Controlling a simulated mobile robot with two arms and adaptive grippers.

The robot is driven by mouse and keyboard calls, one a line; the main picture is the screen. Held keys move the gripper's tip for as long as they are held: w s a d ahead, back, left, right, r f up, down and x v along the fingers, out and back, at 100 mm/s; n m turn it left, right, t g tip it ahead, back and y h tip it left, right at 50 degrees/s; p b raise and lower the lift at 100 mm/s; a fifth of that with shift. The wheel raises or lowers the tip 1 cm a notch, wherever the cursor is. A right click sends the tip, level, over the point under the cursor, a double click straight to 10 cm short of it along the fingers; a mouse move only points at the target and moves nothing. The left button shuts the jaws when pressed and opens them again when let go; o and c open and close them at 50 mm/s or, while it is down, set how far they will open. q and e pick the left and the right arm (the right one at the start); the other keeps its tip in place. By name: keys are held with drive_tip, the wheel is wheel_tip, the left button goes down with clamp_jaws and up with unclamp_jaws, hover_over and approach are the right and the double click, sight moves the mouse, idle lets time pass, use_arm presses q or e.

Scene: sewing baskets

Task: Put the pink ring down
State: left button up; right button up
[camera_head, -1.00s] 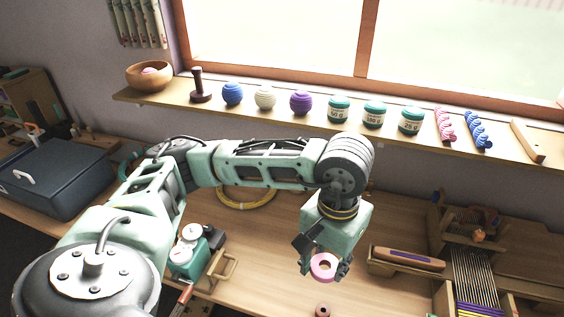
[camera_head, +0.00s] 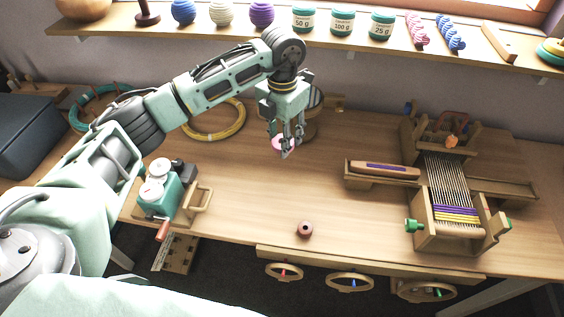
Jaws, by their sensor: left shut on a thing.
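The pink ring (camera_head: 279,143) is in my left gripper (camera_head: 286,148), whose fingers are shut on it. The fingers hide part of the ring. The gripper points down over the back middle of the wooden table (camera_head: 250,190), in front of a round wooden container (camera_head: 304,122). I cannot tell exactly how high the ring is above the table. My right gripper is not in view.
A small brown ring (camera_head: 305,229) lies near the table's front edge. A loom (camera_head: 450,190) stands at the right. A teal device (camera_head: 165,190) stands at the left. A yellow coil (camera_head: 222,124) lies behind. A shelf (camera_head: 340,45) runs above. The middle of the table is clear.

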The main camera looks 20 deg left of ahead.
use_arm(q)
drive_tip(key=w+a+f+n+b, duration=0.1)
drive_tip(key=w+a+f+n, duration=0.2)
drive_tip(key=n, duration=0.7)
drive_tip(key=n+b, duration=0.2)
drive_tip(key=b, duration=0.1)
hover_over(244, 180)
wheel_tip(244, 180, down, 9)
drive_tip(key=shift+s, duration=0.1)
wheel_tip(244, 180, down, 4)
drive_tip(key=b, duration=0.2)
drive_tip(key=shift+b, duration=0.3)
drive_tip(key=shift+r, duration=0.1)
